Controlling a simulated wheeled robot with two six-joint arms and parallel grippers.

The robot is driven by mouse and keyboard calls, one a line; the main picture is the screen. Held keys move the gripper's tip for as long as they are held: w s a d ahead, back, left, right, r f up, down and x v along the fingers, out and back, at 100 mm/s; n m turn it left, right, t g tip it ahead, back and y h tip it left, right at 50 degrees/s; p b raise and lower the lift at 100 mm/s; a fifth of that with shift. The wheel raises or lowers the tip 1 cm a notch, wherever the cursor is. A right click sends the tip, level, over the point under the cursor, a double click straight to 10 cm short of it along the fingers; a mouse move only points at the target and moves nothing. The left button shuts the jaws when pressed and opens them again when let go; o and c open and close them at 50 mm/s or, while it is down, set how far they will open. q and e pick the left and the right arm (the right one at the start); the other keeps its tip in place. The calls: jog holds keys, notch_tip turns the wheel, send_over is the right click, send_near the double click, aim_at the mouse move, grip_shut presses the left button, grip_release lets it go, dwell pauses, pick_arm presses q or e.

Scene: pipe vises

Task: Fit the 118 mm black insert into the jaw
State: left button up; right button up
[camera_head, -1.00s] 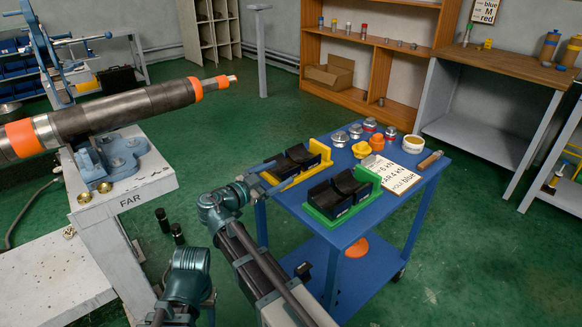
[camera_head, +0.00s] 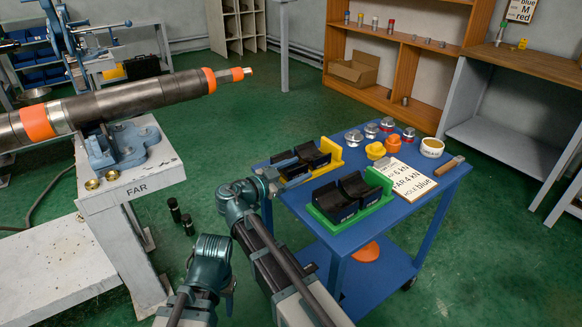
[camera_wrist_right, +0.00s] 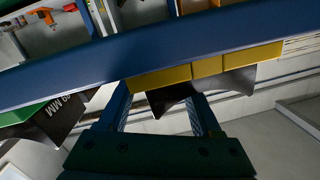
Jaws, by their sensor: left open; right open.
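Black curved inserts (camera_head: 312,153) sit in a yellow holder on the blue cart. More black inserts (camera_head: 333,203) sit in a green holder (camera_head: 382,177). In the right wrist view, a black insert by the green holder (camera_wrist_right: 58,112) carries lettering ending in "8 MM"; its first digits are unclear. My right gripper (camera_head: 272,178) is at the left end of the yellow holder. Its open blue fingers (camera_wrist_right: 161,103) point at the yellow holder (camera_wrist_right: 205,68) and a black insert (camera_wrist_right: 172,97), not clamping it. My left arm shows, but its gripper does not. A blue vise (camera_head: 125,148) stands below the pipe.
The long pipe (camera_head: 130,98) with orange bands runs above the white bench (camera_head: 165,172) marked FAR. The cart (camera_head: 300,225) also carries a written card (camera_head: 405,180), orange parts (camera_head: 376,151), metal caps and a white tub (camera_head: 432,147). Green floor is open behind the cart.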

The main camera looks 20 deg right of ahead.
grip_shut()
dwell(0.4)
pick_arm(q)
jog(key=shift+s+r, duration=0.1)
jog(key=shift+r, duration=0.15)
pick_arm(e)
jog(key=shift+r, duration=0.2)
